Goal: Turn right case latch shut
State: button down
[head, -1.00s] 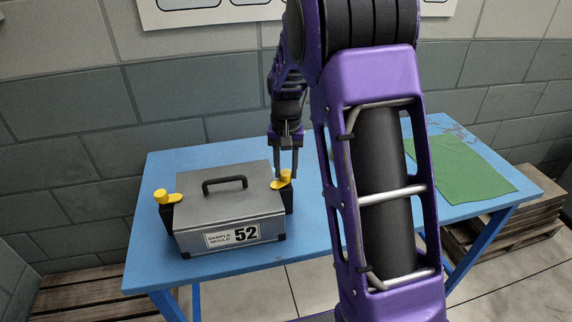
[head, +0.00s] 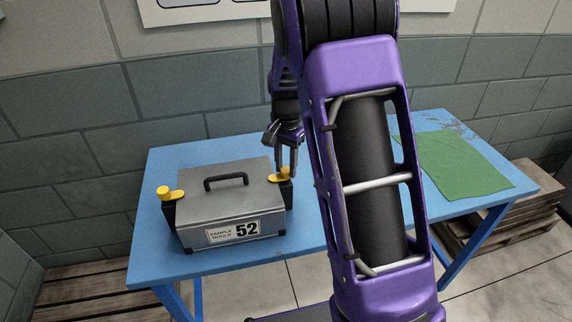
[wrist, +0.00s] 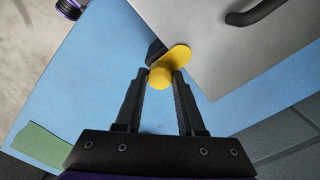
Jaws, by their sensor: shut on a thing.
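The grey case (head: 222,200), marked "SAMPLE MOULD 52", stands on the blue table with its lid down. Its right latch (head: 285,172) is a yellow knob with a short flat lever, at the case's right side. My gripper (head: 286,174) points down there, its fingers partly hiding the latch. In the wrist view, my gripper (wrist: 160,78) is shut on the round knob of the right latch (wrist: 160,75). The lever points up and right, its tip over the lid's edge. The left latch (head: 168,193) is yellow too, its lever lying toward the lid.
The blue table (head: 330,225) has bare room around the case. A green cloth (head: 455,165) lies on its right part. Wooden pallets (head: 500,210) are stacked at the right, and another pallet (head: 85,290) lies at lower left. A block wall (head: 170,90) stands behind.

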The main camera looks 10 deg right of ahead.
aim_at(286, 169)
jog(key=c, duration=0.5)
grip_release()
notch_tip(286, 169, up, 18)
jog(key=shift+f+p, duration=0.25)
jog(key=shift+p, duration=0.55)
